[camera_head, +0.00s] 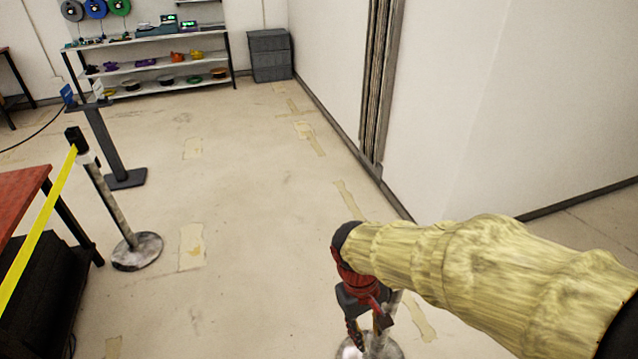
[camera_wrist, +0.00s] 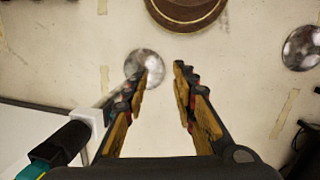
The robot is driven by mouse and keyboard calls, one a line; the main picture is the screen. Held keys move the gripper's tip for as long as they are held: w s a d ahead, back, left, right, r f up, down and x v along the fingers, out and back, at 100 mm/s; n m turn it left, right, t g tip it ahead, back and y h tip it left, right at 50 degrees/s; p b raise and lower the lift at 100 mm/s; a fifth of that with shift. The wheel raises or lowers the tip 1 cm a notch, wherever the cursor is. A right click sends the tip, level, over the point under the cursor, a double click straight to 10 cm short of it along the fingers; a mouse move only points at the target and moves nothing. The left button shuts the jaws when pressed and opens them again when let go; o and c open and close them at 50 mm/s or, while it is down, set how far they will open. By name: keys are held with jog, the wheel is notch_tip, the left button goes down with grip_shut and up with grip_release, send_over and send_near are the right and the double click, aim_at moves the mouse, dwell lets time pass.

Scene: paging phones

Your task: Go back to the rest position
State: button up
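My gripper (camera_head: 372,322) hangs at the end of my arm, which wears a pale yellow cover, at the lower right of the head view. It points down above the floor, beside the base and pole of a stanchion (camera_head: 398,343) that it partly hides. In the wrist view, the two fingers of my gripper (camera_wrist: 164,80) stand apart with floor showing between them. Nothing is held.
A stanchion (camera_head: 110,210) with yellow tape (camera_head: 38,232) and a red table (camera_head: 18,200) stand left. A dark stand (camera_head: 110,150) and a shelf (camera_head: 150,68) are farther back. A white wall (camera_head: 480,110) closes the right. The middle floor is clear.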

jog(key=s+d+r+m+t+y, duration=0.1)
jog(key=s+d+r+m+t, duration=0.1)
jog(key=r, duration=0.6)
jog(key=s+d+r+m+t+y, duration=0.1)
jog(key=s+d+r+m+t, duration=0.2)
jog(key=d+r, duration=0.3)
notch_tip(320, 180, up, 3)
jog(key=shift+s+d+r+t+p, duration=0.1)
jog(key=shift+s+d+t+p, duration=0.2)
jog(key=shift+s+t, duration=0.35)
jog(key=shift+w+d, duration=0.1)
jog(key=shift+w, duration=0.05)
